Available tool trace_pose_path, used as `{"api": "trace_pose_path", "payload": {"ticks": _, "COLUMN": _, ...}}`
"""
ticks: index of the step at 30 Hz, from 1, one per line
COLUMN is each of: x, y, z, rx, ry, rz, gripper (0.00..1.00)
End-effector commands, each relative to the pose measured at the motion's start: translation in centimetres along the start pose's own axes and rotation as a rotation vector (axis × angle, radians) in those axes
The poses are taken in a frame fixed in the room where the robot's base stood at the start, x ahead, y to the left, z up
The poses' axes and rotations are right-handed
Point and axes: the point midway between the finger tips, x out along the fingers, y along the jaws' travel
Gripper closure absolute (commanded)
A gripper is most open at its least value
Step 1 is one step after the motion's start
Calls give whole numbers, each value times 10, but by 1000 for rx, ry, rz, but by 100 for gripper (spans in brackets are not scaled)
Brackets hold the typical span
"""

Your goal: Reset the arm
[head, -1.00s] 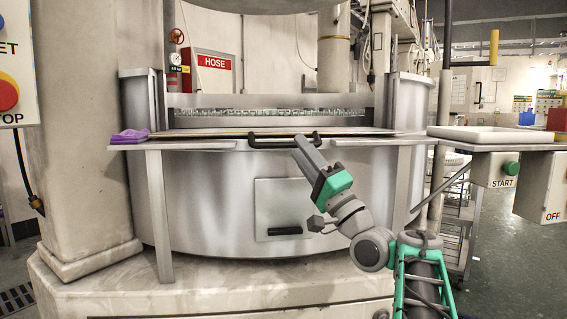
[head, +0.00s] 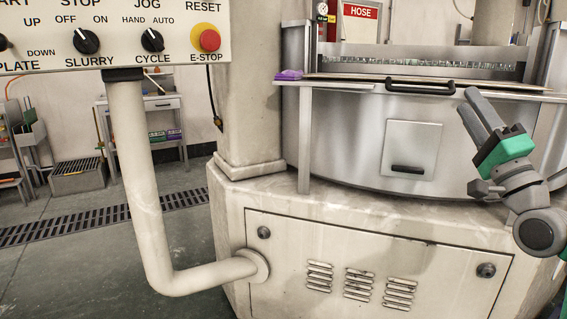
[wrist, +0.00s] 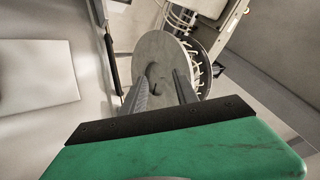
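My gripper (head: 472,102) is at the right of the head view, raised and pointing up and left. It appears in front of the machine's steel drum, near the right end of the black handle (head: 420,87). In the wrist view my gripper (wrist: 160,88) shows its two grey fingers apart with nothing between them. Behind them is a round pale disc or reel (wrist: 158,68). My arm is bent, and its lower part runs out of the head view at the right edge.
A control panel (head: 120,62) with knobs and a red E-STOP (head: 210,40) hangs at upper left on a bent pipe (head: 140,180). A purple cloth (head: 288,74) lies on the ledge's left end. Open floor (head: 90,270) lies at left.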

Motion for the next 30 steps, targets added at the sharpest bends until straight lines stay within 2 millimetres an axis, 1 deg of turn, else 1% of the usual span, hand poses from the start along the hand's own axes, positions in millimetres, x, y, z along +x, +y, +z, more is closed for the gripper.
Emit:
{"api": "trace_pose_path", "payload": {"ticks": 1, "x": 0, "y": 0, "z": 1, "rx": 1, "ry": -1, "rz": -1, "gripper": 64}}
{"api": "trace_pose_path", "payload": {"ticks": 3, "x": 12, "y": -2, "z": 8, "rx": -16, "ry": -17, "rz": 27, "gripper": 64}}
{"api": "trace_pose_path", "payload": {"ticks": 13, "x": 47, "y": 8, "z": 49, "rx": -105, "ry": -106, "rz": 178, "gripper": 64}}
{"api": "trace_pose_path", "payload": {"ticks": 17, "x": 62, "y": 12, "z": 70, "rx": -168, "ry": -166, "rz": 276, "gripper": 64}}
{"api": "trace_pose_path", "payload": {"ticks": 22, "x": 77, "y": 16, "z": 106, "rx": -271, "ry": -284, "rz": 439, "gripper": 64}}
{"api": "trace_pose_path", "payload": {"ticks": 23, "x": 78, "y": 16, "z": 113, "rx": -293, "ry": -311, "rz": 474, "gripper": 64}}
{"api": "trace_pose_path", "payload": {"ticks": 26, "x": 79, "y": 13, "z": 142, "rx": -376, "ry": -438, "rz": 614, "gripper": 64}}
{"api": "trace_pose_path", "payload": {"ticks": 28, "x": 70, "y": 6, "z": 164, "rx": -443, "ry": -554, "rz": 726, "gripper": 64}}
{"api": "trace_pose_path", "payload": {"ticks": 29, "x": 63, "y": 3, "z": 173, "rx": -471, "ry": -609, "rz": 774, "gripper": 64}}
{"api": "trace_pose_path", "payload": {"ticks": 30, "x": 52, "y": -3, "z": 183, "rx": -507, "ry": -684, "rz": 836, "gripper": 64}}
